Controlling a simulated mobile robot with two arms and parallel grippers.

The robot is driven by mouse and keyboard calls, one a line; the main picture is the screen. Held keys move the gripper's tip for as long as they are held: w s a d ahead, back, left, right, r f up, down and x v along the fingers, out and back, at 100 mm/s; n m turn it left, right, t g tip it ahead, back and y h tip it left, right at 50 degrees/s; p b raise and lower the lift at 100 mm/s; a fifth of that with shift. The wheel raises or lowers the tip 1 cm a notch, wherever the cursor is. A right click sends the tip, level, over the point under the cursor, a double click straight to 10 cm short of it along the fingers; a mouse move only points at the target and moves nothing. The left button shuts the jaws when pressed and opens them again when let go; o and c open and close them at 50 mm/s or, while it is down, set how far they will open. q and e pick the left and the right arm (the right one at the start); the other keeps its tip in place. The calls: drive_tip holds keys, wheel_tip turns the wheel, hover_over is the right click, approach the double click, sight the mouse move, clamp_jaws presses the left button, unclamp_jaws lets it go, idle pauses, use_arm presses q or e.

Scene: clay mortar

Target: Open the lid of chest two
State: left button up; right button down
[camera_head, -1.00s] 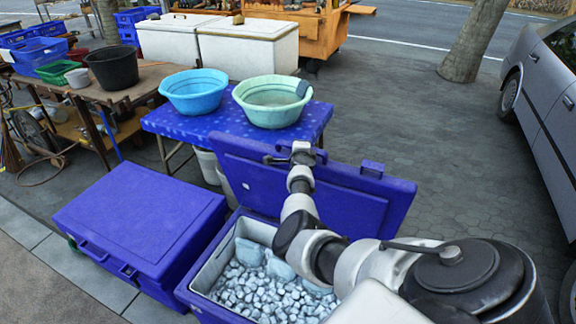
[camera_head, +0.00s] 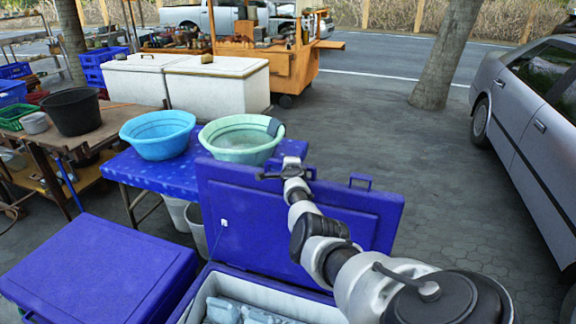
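An open blue chest (camera_head: 252,279) stands at the bottom centre, its pale inside holding grey-white ice-like lumps (camera_head: 240,312), mostly cut off by the frame. Its blue lid (camera_head: 340,222) stands raised at the back, with its inner face toward me. A second blue chest (camera_head: 100,268) at the left has its lid shut. The frames do not mark which is chest two. My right arm reaches over the open chest, and its gripper (camera_head: 285,171) is at the raised lid's top edge; contact and finger state are unclear. My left gripper is not in view.
A blue table (camera_head: 160,178) behind the chests holds a blue basin (camera_head: 158,134) and a green basin (camera_head: 240,140). Two white coolers (camera_head: 217,88) stand further back. A silver car (camera_head: 535,105) is at the right. Paving between the lid and car is clear.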

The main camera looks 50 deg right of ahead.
drive_tip(key=shift+f, duration=0.15)
drive_tip(key=c, duration=1.3)
unclamp_jaws()
drive_tip(key=shift+d, duration=0.1)
